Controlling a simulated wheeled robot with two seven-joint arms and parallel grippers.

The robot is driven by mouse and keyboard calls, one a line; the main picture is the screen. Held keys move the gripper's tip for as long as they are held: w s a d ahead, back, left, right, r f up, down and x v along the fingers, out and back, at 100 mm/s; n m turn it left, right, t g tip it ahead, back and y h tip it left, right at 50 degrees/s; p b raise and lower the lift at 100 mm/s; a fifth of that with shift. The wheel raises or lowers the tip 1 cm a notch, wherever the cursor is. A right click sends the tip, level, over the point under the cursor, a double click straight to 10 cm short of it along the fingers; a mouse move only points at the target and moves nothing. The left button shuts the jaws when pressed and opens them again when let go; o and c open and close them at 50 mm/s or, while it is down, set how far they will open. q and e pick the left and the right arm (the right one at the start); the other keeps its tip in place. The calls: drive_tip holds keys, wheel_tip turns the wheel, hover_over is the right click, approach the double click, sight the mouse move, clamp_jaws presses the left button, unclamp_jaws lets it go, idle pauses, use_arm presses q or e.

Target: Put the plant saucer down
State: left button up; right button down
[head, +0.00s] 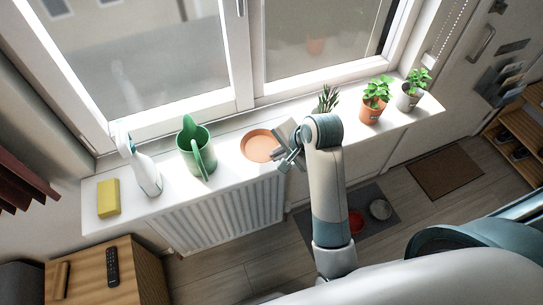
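The plant saucer (259,146) is a round, shallow terracotta dish in the head view. It looks level, over the middle of the white windowsill (226,185). I cannot tell whether it rests on the sill or is just above it. My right gripper (283,148) is at the saucer's right edge, its fingers pointing left toward the rim. The fingers are small and partly hidden by the wrist, so their grip on the rim does not show clearly. My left gripper is not in view.
On the sill, a green watering can (203,161), a white spray bottle (145,173) and a yellow sponge (108,198) stand left of the saucer. A spiky plant (327,99) and two leafy potted plants (374,104) (410,94) stand right. The window (170,60) rises behind.

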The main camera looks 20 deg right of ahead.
sight(270, 152)
drive_tip(key=shift+w+a+f+p, duration=0.2)
drive_tip(key=shift+w+f, duration=0.25)
drive_tip(key=shift+w, duration=0.3)
drive_tip(key=shift+w+a+f+p, duration=0.1)
drive_tip(key=shift+w+a+f, duration=0.15)
drive_tip(key=shift+w+f, duration=0.35)
drive_tip(key=shift+w+r, duration=0.1)
drive_tip(key=shift+r, duration=0.05)
wheel_tip(270, 152, down, 4)
drive_tip(key=shift+r+p, duration=0.25)
drive_tip(key=shift+p, duration=0.55)
drive_tip(key=shift+f, duration=0.25)
drive_tip(key=c, duration=2.3)
unclamp_jaws()
drive_tip(key=shift+f, duration=0.15)
drive_tip(key=shift+r, duration=0.2)
